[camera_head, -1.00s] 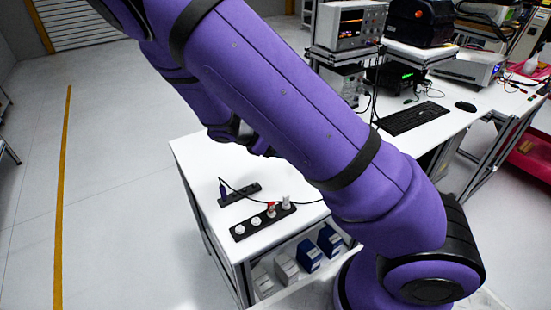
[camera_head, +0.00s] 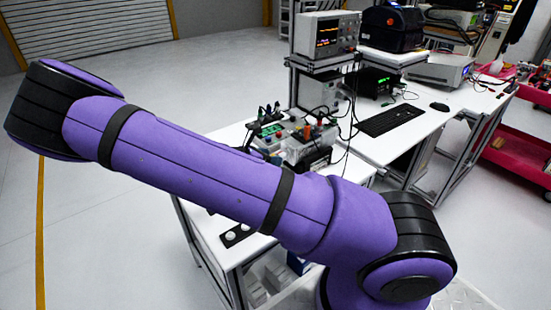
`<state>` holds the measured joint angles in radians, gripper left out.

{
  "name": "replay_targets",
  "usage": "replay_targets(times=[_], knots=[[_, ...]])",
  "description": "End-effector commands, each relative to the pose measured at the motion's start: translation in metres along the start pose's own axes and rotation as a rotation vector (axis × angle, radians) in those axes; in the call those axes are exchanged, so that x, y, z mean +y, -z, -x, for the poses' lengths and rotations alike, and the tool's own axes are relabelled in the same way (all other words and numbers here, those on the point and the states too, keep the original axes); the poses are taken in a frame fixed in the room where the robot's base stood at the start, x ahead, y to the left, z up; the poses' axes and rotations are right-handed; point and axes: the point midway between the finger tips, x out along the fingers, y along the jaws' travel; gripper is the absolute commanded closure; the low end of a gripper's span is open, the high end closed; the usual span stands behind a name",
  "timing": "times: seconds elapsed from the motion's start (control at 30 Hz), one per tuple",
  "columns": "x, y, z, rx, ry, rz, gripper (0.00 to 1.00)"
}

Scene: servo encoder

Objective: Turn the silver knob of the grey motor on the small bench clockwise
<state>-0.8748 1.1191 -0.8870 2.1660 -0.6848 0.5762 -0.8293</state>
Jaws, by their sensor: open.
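The small white bench (camera_head: 206,222) stands behind and under my purple arm, which crosses most of the view. Small electrical devices with coloured parts stand on its far half, among them a green board (camera_head: 270,130) and an orange-topped piece (camera_head: 307,132). I cannot make out the grey motor or its silver knob among them. My gripper is not visible; the arm hides part of the bench top.
A longer workbench to the right holds a keyboard (camera_head: 392,120), a mouse (camera_head: 439,107) and an oscilloscope (camera_head: 327,34). The floor at left is open.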

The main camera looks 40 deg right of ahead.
Motion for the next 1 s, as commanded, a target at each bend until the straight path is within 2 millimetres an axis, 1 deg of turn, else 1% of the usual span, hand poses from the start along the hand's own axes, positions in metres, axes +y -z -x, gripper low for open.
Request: replay_targets(times=[0.03,0.2,0.33,0.57,0.6,0.67,0.7,0.8,1.0], knots=[[0.0,0.0,-0.008,-0.002,0.002,0.0,0.39],[0.0,0.0,-0.023,-0.001,0.001,0.0,0.39],[0.0,0.0,-0.027,0.0,0.0,-0.001,0.39],[0.0,0.0,-0.027,0.0,0.0,-0.001,0.39],[0.0,0.0,-0.027,0.0,0.0,-0.001,0.43],[0.0,0.0,-0.027,0.0,0.0,-0.001,0.57],[0.0,0.0,-0.027,0.0,0.0,-0.001,0.66],[0.0,0.0,-0.027,0.0,0.0,-0.001,0.88],[0.0,0.0,-0.027,0.0,-0.004,-0.008,0.88]])
